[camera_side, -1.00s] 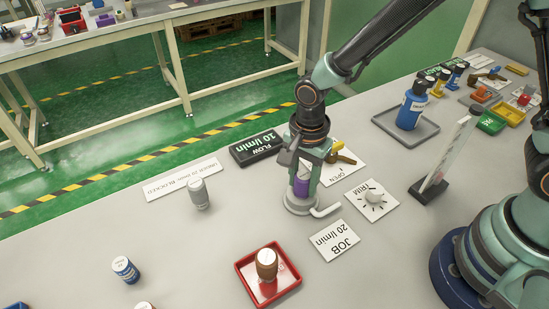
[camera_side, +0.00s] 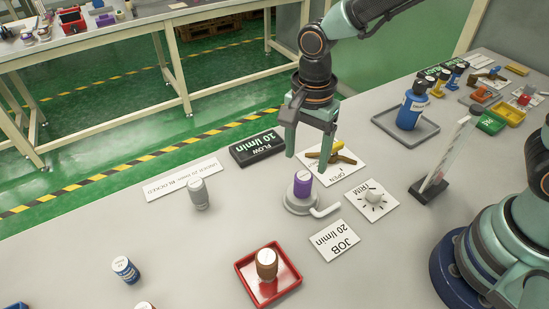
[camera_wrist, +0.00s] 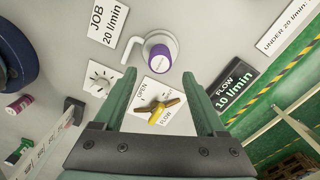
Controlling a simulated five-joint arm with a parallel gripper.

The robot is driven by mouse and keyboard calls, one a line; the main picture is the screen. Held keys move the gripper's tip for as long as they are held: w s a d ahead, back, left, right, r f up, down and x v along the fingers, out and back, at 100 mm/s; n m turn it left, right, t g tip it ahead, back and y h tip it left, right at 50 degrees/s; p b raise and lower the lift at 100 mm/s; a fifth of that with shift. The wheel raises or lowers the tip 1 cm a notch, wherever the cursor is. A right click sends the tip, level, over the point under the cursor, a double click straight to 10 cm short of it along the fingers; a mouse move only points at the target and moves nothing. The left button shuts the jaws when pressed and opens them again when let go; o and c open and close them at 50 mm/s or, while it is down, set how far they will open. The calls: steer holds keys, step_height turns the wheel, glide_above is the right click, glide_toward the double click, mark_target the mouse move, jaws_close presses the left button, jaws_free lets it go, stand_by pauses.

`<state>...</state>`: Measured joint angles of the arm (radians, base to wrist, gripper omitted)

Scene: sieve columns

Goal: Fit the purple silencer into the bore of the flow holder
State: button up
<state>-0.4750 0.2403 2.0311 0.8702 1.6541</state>
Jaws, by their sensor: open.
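The purple silencer (camera_side: 303,184) stands upright in the grey flow holder (camera_side: 297,205), with its pale top showing above the rim. How deep it sits in the bore cannot be seen. In the wrist view the silencer (camera_wrist: 159,58) shows at the holder (camera_wrist: 164,40), beyond my fingertips. My gripper (camera_side: 309,155) is open and empty, above the holder and apart from the silencer. Its two fingers also show wide apart in the wrist view (camera_wrist: 158,82), with nothing between them touching either one.
Beside the holder are the black flow display (camera_side: 257,148), the yellow valve handle (camera_side: 338,154) and the TRIM knob (camera_side: 372,197). A grey cylinder (camera_side: 198,194) stands to the left. A red tray (camera_side: 245,270) holds a brown cylinder (camera_side: 266,262). The bench front left is mostly clear.

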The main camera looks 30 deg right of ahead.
mark_target(304, 175)
steer(key=s+d+r+n+t, duration=0.2)
steer(key=d+r+n, duration=0.4)
steer(key=d, duration=0.2)
steer(key=s+d+r+n+t, duration=0.2)
steer(key=d+r+n+t, duration=0.1)
steer(key=d+r+n, duration=0.4)
steer(key=shift+s+d+n+t, duration=0.25)
steer(key=shift+d+n+t, duration=0.05)
steer(key=shift+d, duration=0.75)
